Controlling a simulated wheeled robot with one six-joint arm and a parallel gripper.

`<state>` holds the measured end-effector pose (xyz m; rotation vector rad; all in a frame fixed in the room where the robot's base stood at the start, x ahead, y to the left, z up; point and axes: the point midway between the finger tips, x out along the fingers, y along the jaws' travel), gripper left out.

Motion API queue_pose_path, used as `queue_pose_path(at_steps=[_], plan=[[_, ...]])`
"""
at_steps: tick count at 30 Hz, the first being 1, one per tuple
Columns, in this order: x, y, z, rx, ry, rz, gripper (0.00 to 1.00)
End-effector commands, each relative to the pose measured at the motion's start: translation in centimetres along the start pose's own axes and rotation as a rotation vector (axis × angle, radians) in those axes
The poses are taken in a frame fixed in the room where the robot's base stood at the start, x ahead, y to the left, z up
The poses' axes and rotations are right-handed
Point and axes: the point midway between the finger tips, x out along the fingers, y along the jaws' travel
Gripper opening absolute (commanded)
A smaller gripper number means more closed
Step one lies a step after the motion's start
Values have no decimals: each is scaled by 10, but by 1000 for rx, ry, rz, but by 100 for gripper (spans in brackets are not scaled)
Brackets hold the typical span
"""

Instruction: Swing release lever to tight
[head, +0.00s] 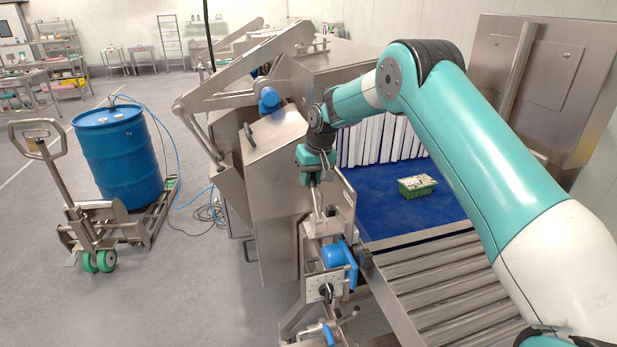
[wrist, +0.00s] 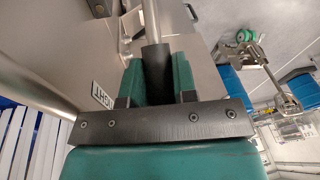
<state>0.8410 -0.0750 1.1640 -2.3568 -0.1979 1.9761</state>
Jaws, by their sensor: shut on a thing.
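My gripper (head: 316,179) is shut on the release lever (head: 318,204) beside the tunnel mouth. In the wrist view my gripper (wrist: 157,75) has its two green fingers on either side of the lever's black grip (wrist: 156,62). The lever's bare steel rod (wrist: 150,18) runs on past the fingers. A white label (wrist: 103,97) lies just left of the fingers, upside down and partly hidden; its letters seem to belong to "TIGHT". The lever's pivot is not clear in either view.
Steel rollers (head: 445,285) lie in front. A blue motor (head: 340,262) sits below my gripper. A blue drum (head: 115,155) and pallet truck (head: 75,215) stand left on open floor.

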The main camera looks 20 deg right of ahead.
Motion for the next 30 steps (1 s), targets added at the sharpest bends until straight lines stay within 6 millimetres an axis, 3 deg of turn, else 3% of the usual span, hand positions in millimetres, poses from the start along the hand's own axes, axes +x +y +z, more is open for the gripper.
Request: queue_pose_path(at_steps=[2, 3, 5, 6, 17, 23, 30], plan=[[1, 1, 0, 4, 1, 2, 0], [1, 1, 0, 4, 1, 1, 36], [1, 1, 0, 4, 1, 1, 49], [1, 1, 0, 3, 1, 1, 52], [-6, 1, 0, 2, 2, 1, 52], [-42, 1, -1, 2, 8, 1, 52], [-105, 2, 0, 2, 8, 1, 52]])
